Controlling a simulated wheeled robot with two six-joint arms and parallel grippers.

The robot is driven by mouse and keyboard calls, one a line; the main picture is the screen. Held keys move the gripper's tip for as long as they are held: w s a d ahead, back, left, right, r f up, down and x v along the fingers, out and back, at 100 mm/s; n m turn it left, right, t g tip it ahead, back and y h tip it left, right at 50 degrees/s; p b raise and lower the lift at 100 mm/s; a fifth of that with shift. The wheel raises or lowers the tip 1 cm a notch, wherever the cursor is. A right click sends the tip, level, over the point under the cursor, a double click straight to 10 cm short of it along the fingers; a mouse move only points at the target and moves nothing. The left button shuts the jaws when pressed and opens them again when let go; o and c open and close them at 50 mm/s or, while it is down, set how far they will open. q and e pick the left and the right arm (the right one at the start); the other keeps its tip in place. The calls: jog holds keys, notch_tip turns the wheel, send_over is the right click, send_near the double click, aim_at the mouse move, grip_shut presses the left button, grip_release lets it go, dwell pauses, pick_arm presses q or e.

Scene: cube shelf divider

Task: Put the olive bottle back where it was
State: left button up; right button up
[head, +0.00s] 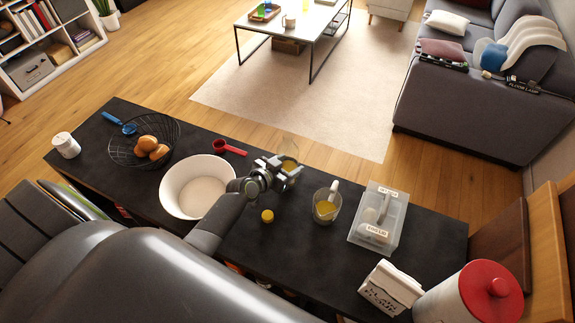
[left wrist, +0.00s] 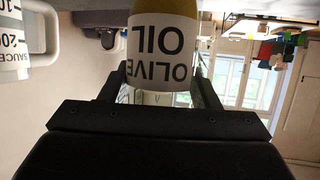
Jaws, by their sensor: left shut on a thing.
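The olive bottle, clear with yellow oil in it (head: 291,169), is in my left gripper (head: 278,175) above the black counter, between the white bowl and the measuring jug. In the left wrist view, its white "OLIVE OIL" label (left wrist: 163,55) fills the space between the two fingers, and the label reads upside down. My left gripper is shut on it. A small yellow cap (head: 267,216) lies on the counter below the gripper. A clear measuring jug (head: 326,206) with yellow liquid stands to the right, and its edge shows in the left wrist view (left wrist: 22,38). My right gripper is out of view.
Bare counter lies around the cap.

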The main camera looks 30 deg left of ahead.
pick_arm(q)
jog(key=shift+f, duration=0.1)
jog(key=o, duration=1.3)
jog(key=shift+s+r, duration=0.2)
jog(key=v, duration=1.1)
jog(key=shift+s+r, duration=0.25)
jog(key=shift+s, duration=0.05)
jog(key=shift+a, duration=0.1)
